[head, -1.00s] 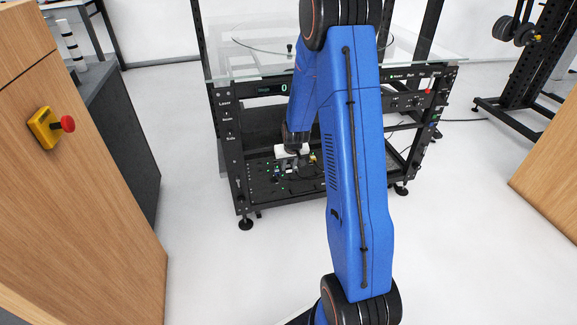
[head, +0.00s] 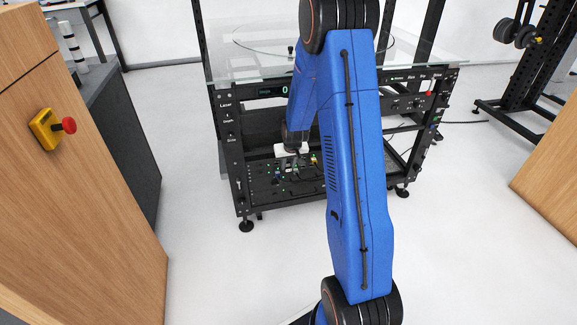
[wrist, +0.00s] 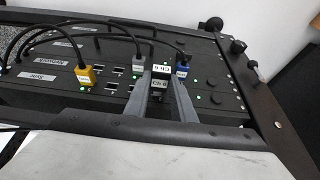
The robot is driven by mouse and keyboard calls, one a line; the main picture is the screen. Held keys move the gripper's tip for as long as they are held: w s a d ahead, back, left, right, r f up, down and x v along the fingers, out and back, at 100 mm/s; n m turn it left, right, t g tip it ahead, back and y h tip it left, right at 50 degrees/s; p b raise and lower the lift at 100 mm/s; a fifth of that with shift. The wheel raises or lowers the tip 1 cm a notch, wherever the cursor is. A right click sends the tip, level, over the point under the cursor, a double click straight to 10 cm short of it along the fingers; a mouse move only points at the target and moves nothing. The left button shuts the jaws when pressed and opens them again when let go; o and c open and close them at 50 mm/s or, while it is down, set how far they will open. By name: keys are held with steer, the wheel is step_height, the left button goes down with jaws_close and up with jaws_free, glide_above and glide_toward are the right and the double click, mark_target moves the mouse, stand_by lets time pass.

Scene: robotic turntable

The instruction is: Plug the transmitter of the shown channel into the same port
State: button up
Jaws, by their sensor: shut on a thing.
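My gripper (wrist: 158,78) is shut on a black transmitter plug (wrist: 158,94) with a small white label, low over the black port panel (wrist: 60,92). The label seems to start with CH; its digit is too small to be sure of. Whether the plug is seated in a port is hidden by the fingers. A yellow plug (wrist: 86,75) and a blue plug (wrist: 182,70) with cables sit in the panel on either side. In the head view, a dark display (head: 272,91) shows a green digit like 0, partly hidden by my arm.
Black cables (wrist: 110,22) arch over the panel behind the plugs. Several ports with green lights line the panel. A glass top (head: 235,70) covers the rack (head: 238,185). A wooden cabinet with a red button (head: 68,125) stands at left.

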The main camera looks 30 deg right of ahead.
steer(key=shift+w+d, duration=0.1)
steer(key=shift+w, duration=0.3)
steer(key=o, duration=1.1)
steer(key=shift+r, duration=0.1)
steer(key=v, duration=1.7)
steer(key=shift+r, duration=0.1)
